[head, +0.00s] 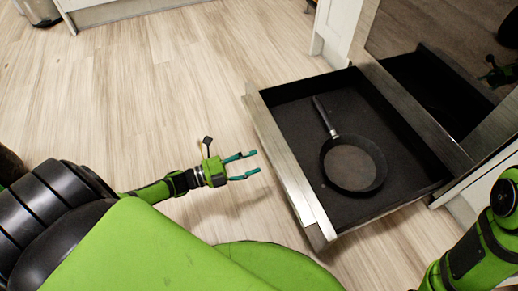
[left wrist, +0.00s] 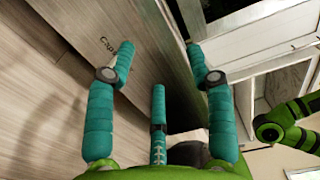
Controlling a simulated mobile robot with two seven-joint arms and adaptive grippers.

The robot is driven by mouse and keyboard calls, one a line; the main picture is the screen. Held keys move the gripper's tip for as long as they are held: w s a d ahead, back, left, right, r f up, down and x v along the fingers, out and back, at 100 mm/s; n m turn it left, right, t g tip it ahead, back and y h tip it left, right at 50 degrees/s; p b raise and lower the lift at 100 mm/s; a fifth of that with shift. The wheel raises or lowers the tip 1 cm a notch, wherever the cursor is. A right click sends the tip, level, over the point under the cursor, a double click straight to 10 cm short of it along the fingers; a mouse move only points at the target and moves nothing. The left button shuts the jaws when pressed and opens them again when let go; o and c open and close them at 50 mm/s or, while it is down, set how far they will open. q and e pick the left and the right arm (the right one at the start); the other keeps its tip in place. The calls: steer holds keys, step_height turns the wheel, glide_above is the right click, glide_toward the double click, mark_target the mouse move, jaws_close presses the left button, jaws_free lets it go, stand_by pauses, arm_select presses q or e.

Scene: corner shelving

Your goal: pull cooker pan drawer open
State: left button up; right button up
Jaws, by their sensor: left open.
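The cooker pan drawer (head: 285,165) stands pulled out from the cooker, with its pale metal front panel facing my left arm. Its dark inside is open to view. A black frying pan (head: 352,165) lies in it, handle pointing to the back left.
The cooker's dark glass door (head: 440,95) rises behind the drawer and reflects it. White cabinets (head: 337,28) stand beside the cooker. The pale wooden floor (head: 150,80) is clear left of the drawer. A dark bin-like object (head: 40,10) stands at the far left.

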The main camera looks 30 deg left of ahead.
arm_select(q)
steer(key=v, duration=0.8)
